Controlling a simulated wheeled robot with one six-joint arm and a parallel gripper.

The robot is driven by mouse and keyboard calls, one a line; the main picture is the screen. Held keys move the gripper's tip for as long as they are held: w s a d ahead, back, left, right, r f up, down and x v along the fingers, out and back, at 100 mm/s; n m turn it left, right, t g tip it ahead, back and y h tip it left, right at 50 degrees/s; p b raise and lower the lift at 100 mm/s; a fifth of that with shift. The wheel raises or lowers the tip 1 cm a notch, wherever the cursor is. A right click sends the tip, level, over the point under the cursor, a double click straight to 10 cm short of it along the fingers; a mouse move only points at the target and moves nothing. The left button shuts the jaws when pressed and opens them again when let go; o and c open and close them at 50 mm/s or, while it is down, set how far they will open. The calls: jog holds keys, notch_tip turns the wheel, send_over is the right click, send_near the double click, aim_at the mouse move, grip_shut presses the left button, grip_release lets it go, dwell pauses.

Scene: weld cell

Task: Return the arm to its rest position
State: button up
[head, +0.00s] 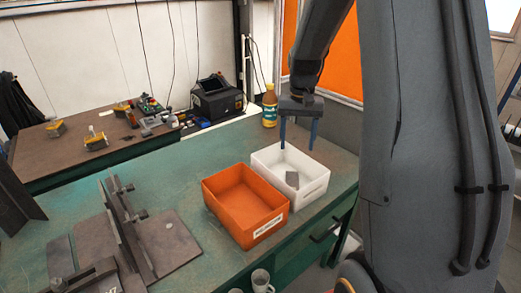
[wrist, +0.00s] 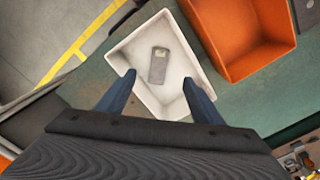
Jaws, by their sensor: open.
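My gripper (head: 299,134) is open and empty, its two blue fingers pointing down above the far side of the white bin. It also shows in the wrist view (wrist: 158,98), with the fingers spread apart over the near end of the bin. The white bin (head: 318,188) stands on the green table near its right edge. A small grey metal part (head: 292,178) is inside the bin, apart from the fingers; in the wrist view the part (wrist: 158,66) lies on the bin's floor. My arm reaches down from the top of the head view.
An orange bin (head: 230,219) with a label stands beside the white bin. A yellow-capped bottle (head: 269,105) stands behind, near my gripper. Dark metal fixtures (head: 170,245) fill the table's left front. A second bench (head: 60,160) with tools is at the back left.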

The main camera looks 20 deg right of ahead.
jog(key=s+a+n+t, duration=0.1)
jog(key=s+a+n, duration=0.4)
jog(key=s+a, duration=1)
jog(key=s, duration=0.4)
jog(key=shift+s+a+f, duration=0.3)
jog(key=shift+a+f, duration=0.05)
jog(key=shift+a, duration=0.05)
